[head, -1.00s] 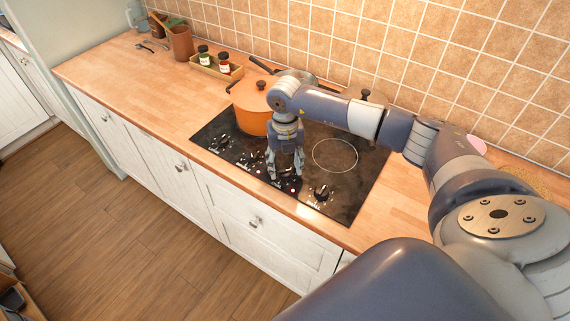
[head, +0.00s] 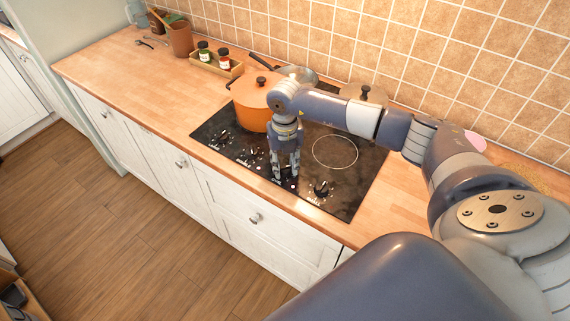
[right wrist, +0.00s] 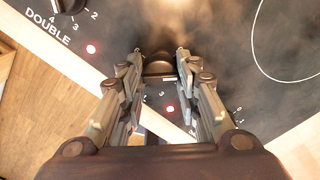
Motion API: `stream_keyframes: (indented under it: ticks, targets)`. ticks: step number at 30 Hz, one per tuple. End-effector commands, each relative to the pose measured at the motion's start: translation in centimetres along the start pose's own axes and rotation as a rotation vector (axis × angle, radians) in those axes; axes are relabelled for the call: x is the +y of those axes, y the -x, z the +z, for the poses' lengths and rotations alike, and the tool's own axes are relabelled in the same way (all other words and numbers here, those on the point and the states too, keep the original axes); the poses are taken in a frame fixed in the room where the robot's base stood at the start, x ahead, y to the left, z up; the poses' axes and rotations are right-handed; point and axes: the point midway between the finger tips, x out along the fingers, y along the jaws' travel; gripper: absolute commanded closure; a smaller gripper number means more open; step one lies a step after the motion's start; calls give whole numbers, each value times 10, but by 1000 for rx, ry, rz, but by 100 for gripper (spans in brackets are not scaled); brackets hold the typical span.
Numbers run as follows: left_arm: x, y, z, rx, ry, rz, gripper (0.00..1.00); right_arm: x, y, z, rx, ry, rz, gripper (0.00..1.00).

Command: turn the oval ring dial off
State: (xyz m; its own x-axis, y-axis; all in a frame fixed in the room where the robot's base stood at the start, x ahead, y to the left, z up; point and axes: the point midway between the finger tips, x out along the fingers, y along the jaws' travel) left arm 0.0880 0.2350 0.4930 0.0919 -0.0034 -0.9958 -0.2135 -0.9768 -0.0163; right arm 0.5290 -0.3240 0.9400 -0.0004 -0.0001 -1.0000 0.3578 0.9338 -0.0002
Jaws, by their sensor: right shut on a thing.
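The black cooktop (head: 345,185) has a row of dark dials along its front edge. My right gripper (head: 284,176) points down at one of them, left of the rightmost dial (head: 321,188). In the right wrist view the two fingertips (right wrist: 158,66) close on opposite sides of a dark, rounded dial (right wrist: 158,69). The fingers hide part of it, so I cannot tell its full shape or its pointer's setting. A red light (right wrist: 170,108) glows by its scale. My left gripper is not in view.
Another dial (right wrist: 70,5) marked DOUBLE has its own red light. The counter's left stretch (head: 140,90) is largely clear.

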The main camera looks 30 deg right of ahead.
Motion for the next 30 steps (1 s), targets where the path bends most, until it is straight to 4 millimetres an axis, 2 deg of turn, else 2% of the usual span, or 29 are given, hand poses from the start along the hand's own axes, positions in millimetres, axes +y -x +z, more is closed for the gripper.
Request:
stream_keyframes:
  ticks: [8,21,30]
  targets:
    - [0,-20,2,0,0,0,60,0,-3,1,-3,148,0,94]
    - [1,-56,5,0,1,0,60,0,-3,1,-4,517,1,94]
    - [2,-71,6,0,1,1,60,0,-1,1,-3,695,1,94]
